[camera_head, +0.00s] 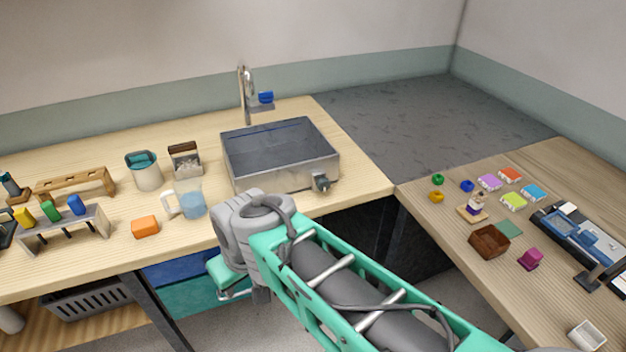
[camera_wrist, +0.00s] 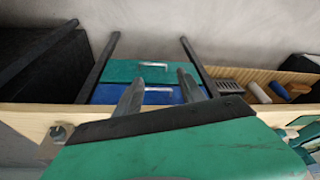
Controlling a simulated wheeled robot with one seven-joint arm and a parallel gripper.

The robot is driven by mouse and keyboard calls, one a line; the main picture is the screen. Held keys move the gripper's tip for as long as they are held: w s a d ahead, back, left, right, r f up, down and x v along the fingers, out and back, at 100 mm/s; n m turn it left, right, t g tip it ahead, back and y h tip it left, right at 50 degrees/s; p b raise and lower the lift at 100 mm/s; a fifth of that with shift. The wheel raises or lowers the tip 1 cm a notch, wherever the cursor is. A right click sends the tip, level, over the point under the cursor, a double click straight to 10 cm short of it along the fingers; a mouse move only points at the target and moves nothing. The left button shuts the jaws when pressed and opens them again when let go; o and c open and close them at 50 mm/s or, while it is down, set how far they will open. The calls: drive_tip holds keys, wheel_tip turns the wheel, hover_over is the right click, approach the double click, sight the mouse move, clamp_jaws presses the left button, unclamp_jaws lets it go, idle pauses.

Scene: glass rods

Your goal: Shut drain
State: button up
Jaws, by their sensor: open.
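The metal sink (camera_head: 280,181) stands on the wooden counter. Its drain valve (camera_head: 321,183) sticks out from the front wall near the right corner. What looks like this valve also shows small at the lower left of the wrist view (camera_wrist: 57,133). My gripper (camera_wrist: 158,90) is open and empty, with two dark fingers apart in front of the drawers. In the head view it is partly hidden below the counter's front edge, left of the valve and apart from it. The handle's exact turn is too small to tell.
A faucet (camera_head: 245,95) stands behind the sink. A blue-filled pitcher (camera_head: 190,199), an orange block (camera_head: 145,227) and a beaker (camera_head: 144,172) stand left of it. Blue and teal drawers (camera_wrist: 140,72) lie under the counter. The right table (camera_head: 470,290) holds several small items.

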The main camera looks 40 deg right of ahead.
drive_tip(key=shift+o, duration=1)
drive_tip(key=w+d+f+t+y+b, duration=0.1)
drive_tip(key=w+d+f+b, duration=0.1)
drive_tip(key=w+f, duration=0.3)
drive_tip(key=shift+w+d+f+n+t+b, duration=0.4)
drive_tip(key=shift+w+d, duration=0.3)
drive_tip(key=shift+w, duration=0.3)
drive_tip(key=w+d+f+t+y+b, duration=0.1)
drive_tip(key=w+d+f+t+b, duration=0.1)
drive_tip(key=w+d+f, duration=0.15)
drive_tip(key=m+t+h+b, duration=0.3)
drive_tip(key=m+t+h, duration=0.4)
drive_tip(key=t, duration=0.3)
approach(325, 187)
drive_tip(key=x, duration=0.9)
drive_tip(key=shift+c, duration=0.4)
clamp_jaws()
